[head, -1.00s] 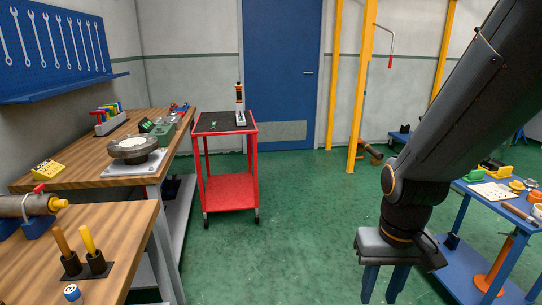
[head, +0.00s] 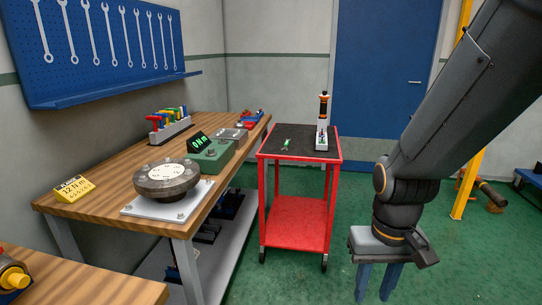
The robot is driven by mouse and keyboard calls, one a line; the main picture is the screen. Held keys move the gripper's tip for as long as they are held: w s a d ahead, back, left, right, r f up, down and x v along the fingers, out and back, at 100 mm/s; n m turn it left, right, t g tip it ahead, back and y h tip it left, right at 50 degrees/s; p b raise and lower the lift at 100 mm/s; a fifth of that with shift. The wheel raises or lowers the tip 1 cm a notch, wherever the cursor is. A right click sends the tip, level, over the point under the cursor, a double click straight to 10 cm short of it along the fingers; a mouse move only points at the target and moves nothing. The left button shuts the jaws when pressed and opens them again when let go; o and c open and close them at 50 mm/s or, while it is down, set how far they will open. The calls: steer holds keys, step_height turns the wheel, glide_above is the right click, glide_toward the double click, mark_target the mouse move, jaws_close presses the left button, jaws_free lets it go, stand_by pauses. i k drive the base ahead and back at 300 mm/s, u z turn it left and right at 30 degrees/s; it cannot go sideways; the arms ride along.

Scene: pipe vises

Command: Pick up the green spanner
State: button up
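My gripper (head: 375,286) points down at the lower right, in front of and to the right of the cart. It is well apart from the spanner. Its two blue fingers are spread with nothing between them.
A wooden bench (head: 100,205) at left carries a round flanged fixture (head: 166,180), a green torque display unit (head: 207,155) and a rack of coloured-handled tools (head: 170,125). An orange-and-black tool (head: 322,120) stands on the cart's right side. Green floor is free right of the cart.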

mark_target(287, 142)
steer(key=i, duration=2.75)
steer(key=u, duration=0.45)
